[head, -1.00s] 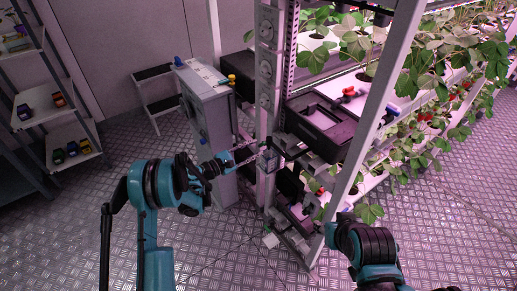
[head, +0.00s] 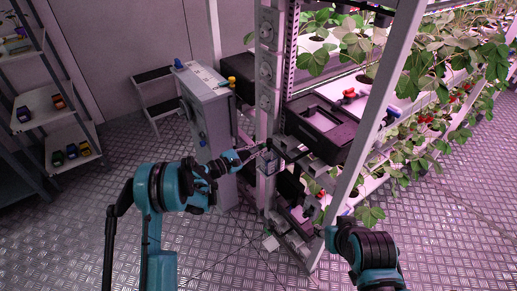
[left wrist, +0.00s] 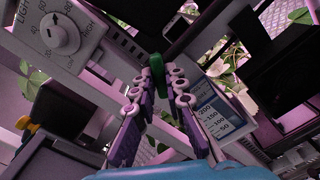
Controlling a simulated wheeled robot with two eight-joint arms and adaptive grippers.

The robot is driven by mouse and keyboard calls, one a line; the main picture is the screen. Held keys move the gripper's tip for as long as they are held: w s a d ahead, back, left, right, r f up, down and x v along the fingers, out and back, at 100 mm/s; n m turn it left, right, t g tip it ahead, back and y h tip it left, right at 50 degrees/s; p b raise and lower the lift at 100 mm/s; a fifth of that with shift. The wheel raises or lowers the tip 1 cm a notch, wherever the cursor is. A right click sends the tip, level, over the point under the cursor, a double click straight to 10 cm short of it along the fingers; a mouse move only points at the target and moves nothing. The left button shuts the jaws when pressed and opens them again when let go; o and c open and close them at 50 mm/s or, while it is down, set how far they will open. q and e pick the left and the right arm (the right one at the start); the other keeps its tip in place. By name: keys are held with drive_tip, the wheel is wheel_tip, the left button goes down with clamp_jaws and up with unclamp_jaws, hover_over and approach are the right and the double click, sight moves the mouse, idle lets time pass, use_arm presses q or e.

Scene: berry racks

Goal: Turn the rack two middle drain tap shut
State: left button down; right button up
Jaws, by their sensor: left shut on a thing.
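My left gripper (head: 262,149) reaches from the left to the front post of the near rack. In the left wrist view its purple fingers (left wrist: 158,92) are closed on a small green piece (left wrist: 158,72), which looks like a tap handle. The fingers cover part of it, and I cannot tell its exact turn angle. In the head view this piece is too small to make out. My right gripper is out of view.
A grey cabinet (head: 205,110) stands left of the post. A light dial (left wrist: 62,38) is close by. Strawberry plants (head: 430,60) fill the right. Floor in front is open.

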use_arm(q)
drive_tip(key=shift+m, duration=0.3)
drive_tip(key=m, duration=0.4)
drive_tip(key=shift+m, duration=0.4)
drive_tip(key=m, duration=0.5)
drive_tip(key=shift+m, duration=0.3)
drive_tip(key=c, duration=1.6)
unclamp_jaws()
drive_tip(key=shift+o, duration=0.2)
drive_tip(key=v, duration=1.2)
